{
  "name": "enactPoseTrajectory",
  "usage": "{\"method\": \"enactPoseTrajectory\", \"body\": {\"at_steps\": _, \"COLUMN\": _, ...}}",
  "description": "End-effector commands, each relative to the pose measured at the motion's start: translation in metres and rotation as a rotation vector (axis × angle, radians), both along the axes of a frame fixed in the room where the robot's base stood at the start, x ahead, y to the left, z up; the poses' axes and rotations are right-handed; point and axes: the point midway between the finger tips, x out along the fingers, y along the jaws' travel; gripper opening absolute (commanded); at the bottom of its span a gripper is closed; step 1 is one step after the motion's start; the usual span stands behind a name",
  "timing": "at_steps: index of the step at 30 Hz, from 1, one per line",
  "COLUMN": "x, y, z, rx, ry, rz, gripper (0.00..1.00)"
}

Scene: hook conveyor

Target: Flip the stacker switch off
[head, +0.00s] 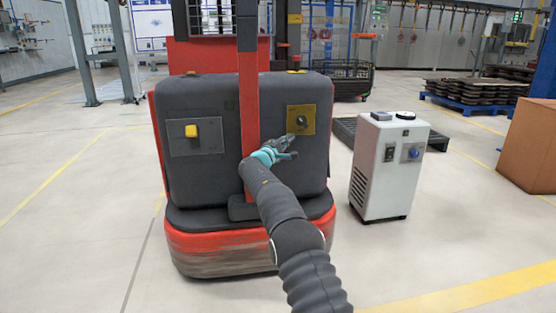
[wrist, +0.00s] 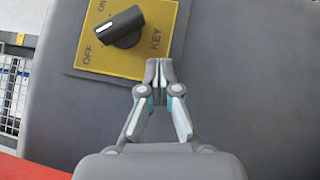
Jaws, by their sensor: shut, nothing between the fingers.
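The stacker (head: 180,90) is a red and dark grey machine in the middle of the head view. Its switch is a black knob (wrist: 128,22) on a yellow plate (wrist: 85,58) marked ON, OFF and KEY. The knob's white-marked end lies between the OFF and ON labels, and I cannot tell its exact setting. The knob also shows in the head view (head: 302,121). My gripper (wrist: 160,66) is shut and empty, with its fingertips beside the plate's lower edge, close to the KEY label and apart from the knob. In the head view, my gripper (head: 290,146) is just below the plate.
A grey plate with a yellow button (head: 191,131) is on the stacker's left side. A white cabinet (head: 385,170) with its own black switch (head: 389,154) and blue knob stands to the right. A cardboard box (head: 530,145) is at the far right. Floor in front is clear.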

Motion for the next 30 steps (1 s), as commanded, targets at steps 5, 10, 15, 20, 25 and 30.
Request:
{"method": "enactPoseTrajectory", "body": {"at_steps": 5, "x": -0.012, "y": 0.006, "z": -0.007, "rx": 0.000, "ry": 0.001, "rz": -0.001, "gripper": 0.00}}
{"method": "enactPoseTrajectory", "body": {"at_steps": 10, "x": -0.027, "y": 0.015, "z": -0.015, "rx": 0.000, "ry": 0.002, "rz": 0.001, "gripper": 0.00}}
{"method": "enactPoseTrajectory", "body": {"at_steps": 15, "x": -0.046, "y": 0.025, "z": -0.026, "rx": 0.000, "ry": 0.003, "rz": 0.002, "gripper": 0.00}}
{"method": "enactPoseTrajectory", "body": {"at_steps": 20, "x": -0.063, "y": 0.033, "z": -0.035, "rx": -0.001, "ry": 0.001, "rz": 0.002, "gripper": 0.00}}
{"method": "enactPoseTrajectory", "body": {"at_steps": 25, "x": -0.075, "y": 0.040, "z": -0.043, "rx": 0.001, "ry": 0.001, "rz": 0.001, "gripper": 0.00}}
{"method": "enactPoseTrajectory", "body": {"at_steps": 30, "x": -0.079, "y": 0.041, "z": -0.045, "rx": 0.000, "ry": 0.000, "rz": 0.000, "gripper": 0.00}}
